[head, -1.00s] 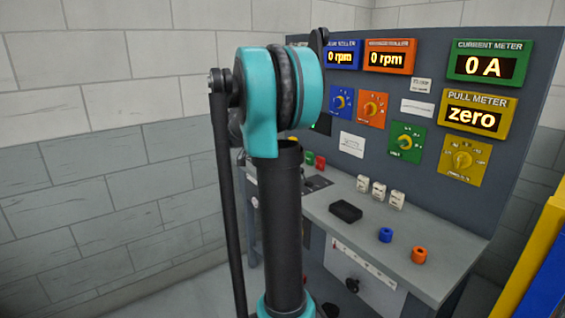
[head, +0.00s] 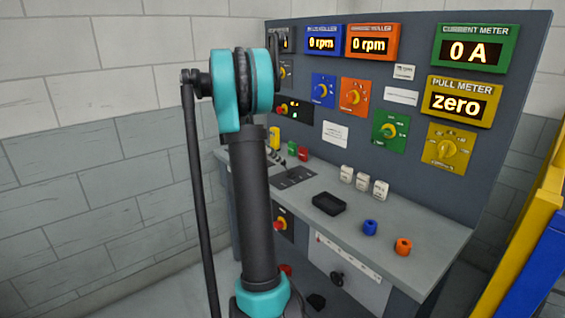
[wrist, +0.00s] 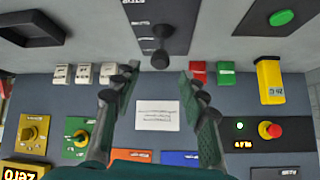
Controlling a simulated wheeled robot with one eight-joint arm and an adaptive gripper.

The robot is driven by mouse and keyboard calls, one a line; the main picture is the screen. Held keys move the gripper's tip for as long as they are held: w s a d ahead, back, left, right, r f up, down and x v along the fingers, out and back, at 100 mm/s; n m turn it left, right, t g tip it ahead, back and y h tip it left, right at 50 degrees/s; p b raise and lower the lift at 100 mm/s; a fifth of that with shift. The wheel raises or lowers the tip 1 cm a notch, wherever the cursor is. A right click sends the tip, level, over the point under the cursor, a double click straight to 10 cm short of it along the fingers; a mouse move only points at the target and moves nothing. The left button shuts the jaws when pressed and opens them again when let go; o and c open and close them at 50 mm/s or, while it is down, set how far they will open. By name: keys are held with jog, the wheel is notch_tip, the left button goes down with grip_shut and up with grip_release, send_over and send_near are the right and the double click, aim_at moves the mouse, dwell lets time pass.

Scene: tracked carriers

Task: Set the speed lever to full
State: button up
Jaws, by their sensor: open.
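In the wrist view, where the console appears upside down, a black lever with a round knob (wrist: 160,58) stands on a dark marked plate (wrist: 178,14) set in the desk. That plate also shows in the head view (head: 293,177), partly behind my arm. Its lettering is too small to read, so I cannot confirm it is the speed lever. My gripper (wrist: 159,84) is open and empty, its fingers apart on either side of the knob in the picture; contact does not show. The head view does not show the gripper clearly.
A black tray (head: 328,204), white switches (head: 362,182), a blue ring (head: 370,227) and an orange ring (head: 403,246) are on the desk. A red stop button (wrist: 270,130) and yellow box (wrist: 270,82) are nearby. The pull meter (head: 464,102) reads zero.

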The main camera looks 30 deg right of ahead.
jog(key=x, duration=0.5)
jog(key=shift+d+f, duration=0.25)
grip_shut()
